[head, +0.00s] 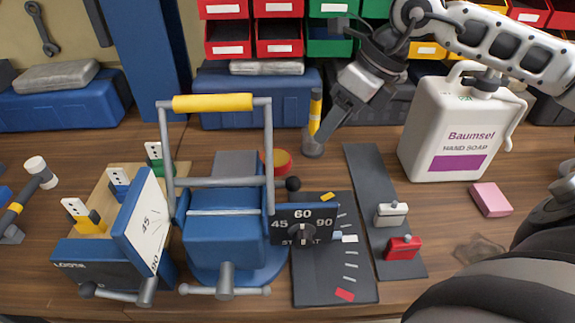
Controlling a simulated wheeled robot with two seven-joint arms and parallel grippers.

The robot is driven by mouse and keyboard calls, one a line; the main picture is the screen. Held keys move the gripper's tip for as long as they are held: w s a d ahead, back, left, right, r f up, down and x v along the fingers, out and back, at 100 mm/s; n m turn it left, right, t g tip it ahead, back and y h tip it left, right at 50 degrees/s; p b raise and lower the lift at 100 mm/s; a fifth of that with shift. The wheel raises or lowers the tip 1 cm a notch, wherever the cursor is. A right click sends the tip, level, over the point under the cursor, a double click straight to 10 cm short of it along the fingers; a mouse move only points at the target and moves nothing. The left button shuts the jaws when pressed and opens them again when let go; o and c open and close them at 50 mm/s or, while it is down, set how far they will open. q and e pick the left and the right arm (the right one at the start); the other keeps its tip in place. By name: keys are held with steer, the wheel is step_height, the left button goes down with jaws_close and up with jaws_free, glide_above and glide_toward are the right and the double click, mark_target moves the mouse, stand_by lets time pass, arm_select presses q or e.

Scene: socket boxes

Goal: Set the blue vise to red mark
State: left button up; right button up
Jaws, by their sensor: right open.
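The blue vise (225,240) stands at the table's front, left of centre, with a grey crossbar handle at its front. A dark scale plate (308,282) with white ticks lies to its right. The red mark (344,295) is near the plate's front edge and a yellow mark (328,196) near its back. A white pointer (349,238) lies between the two marks, apart from the red one. My right gripper (325,132) is open, behind the plate, beside a yellow-banded upright tool (315,110), and does not touch the vise. My left gripper is out of view.
A frame with a yellow grip (212,102) rises over the vise. A socket box (90,265) is close on its left. A dark strip with a red block (403,248) and a white block (391,214) lies right. A soap jug (455,125) and pink block (491,200) stand farther right.

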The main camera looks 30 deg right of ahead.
mark_target(295, 178)
steer(key=p+x, duration=0.1)
steer(key=x, duration=0.6)
steer(key=p+x, duration=0.1)
steer(key=x, duration=0.6)
steer(key=shift+s+a+f, duration=0.15)
steer(key=shift+s, duration=0.05)
steer(key=shift+w+a+f, duration=0.1)
steer(key=shift+f, duration=0.25)
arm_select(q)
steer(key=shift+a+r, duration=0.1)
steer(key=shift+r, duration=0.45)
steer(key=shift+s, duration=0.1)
arm_select(e)
jaws_close()
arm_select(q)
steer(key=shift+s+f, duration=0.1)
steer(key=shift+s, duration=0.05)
